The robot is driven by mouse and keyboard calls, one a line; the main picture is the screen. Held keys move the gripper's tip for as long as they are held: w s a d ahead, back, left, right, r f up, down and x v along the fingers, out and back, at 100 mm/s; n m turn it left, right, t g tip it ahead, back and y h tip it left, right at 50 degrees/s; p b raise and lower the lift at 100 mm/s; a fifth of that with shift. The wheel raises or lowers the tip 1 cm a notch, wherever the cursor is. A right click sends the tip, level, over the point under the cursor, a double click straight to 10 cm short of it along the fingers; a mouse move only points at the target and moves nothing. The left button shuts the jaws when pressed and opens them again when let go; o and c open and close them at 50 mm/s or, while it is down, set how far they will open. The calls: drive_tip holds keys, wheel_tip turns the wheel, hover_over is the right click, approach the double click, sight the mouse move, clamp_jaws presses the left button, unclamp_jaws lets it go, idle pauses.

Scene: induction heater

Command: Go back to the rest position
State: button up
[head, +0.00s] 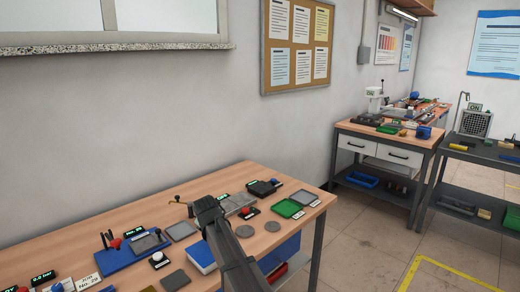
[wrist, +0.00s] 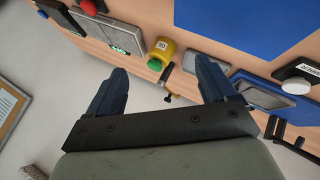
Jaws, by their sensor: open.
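My gripper (wrist: 162,66) shows in the wrist view with its two dark blue fingers wide apart and nothing held between them. In the head view, my dark arm reaches from the bottom edge up over the wooden workbench (head: 95,235), and its fingers cannot be made out there. Behind the finger gap in the wrist view are a small black and brass clamp-like part (wrist: 168,80) and a yellow cylinder (wrist: 161,52) with a green button. They look apart from the fingers. I cannot tell which device is the induction heater.
The workbench holds a blue fixture (head: 128,252), a green tray (head: 288,208), grey plates (head: 181,230) and several small displays and buttons. A blue and white box (head: 201,257) is close to my arm. A second bench (head: 385,138) stands at the back right. Open floor lies right of the workbench.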

drive_tip(key=w+d+f+t+h, duration=0.1)
drive_tip(key=w+d+h, duration=0.15)
drive_tip(key=d, duration=0.95)
drive_tip(key=w+d+t+h, duration=0.1)
drive_tip(key=w+d, duration=0.3)
drive_tip(key=d, duration=0.7)
drive_tip(key=s+d+f+m+g, duration=0.1)
drive_tip(key=s+d+f, duration=0.1)
drive_tip(key=d+f, duration=0.35)
drive_tip(key=s+d+f+m+g, duration=0.1)
drive_tip(key=s+d+f, duration=0.2)
drive_tip(key=f, duration=0.5)
drive_tip(key=s+d+f+m+g, duration=0.2)
drive_tip(key=s+f+g, duration=0.2)
drive_tip(key=s+f, duration=1)
drive_tip(key=s+d+f+m+g, duration=0.3)
drive_tip(key=s+f+g, duration=0.1)
drive_tip(key=s+f, duration=0.9)
drive_tip(key=s+f+m+g+y, duration=0.1)
drive_tip(key=s+f+m+g, duration=0.1)
drive_tip(key=s, duration=1.4)
drive_tip(key=s+f+m+g+y, duration=0.1)
drive_tip(key=s+f+g, duration=0.4)
drive_tip(key=s, duration=1.1)
wheel_tip(320, 180, down, 2)
drive_tip(key=shift+s+a+f+m, duration=0.1)
drive_tip(key=shift+s+a+m, duration=0.2)
drive_tip(key=shift+m, duration=0.6)
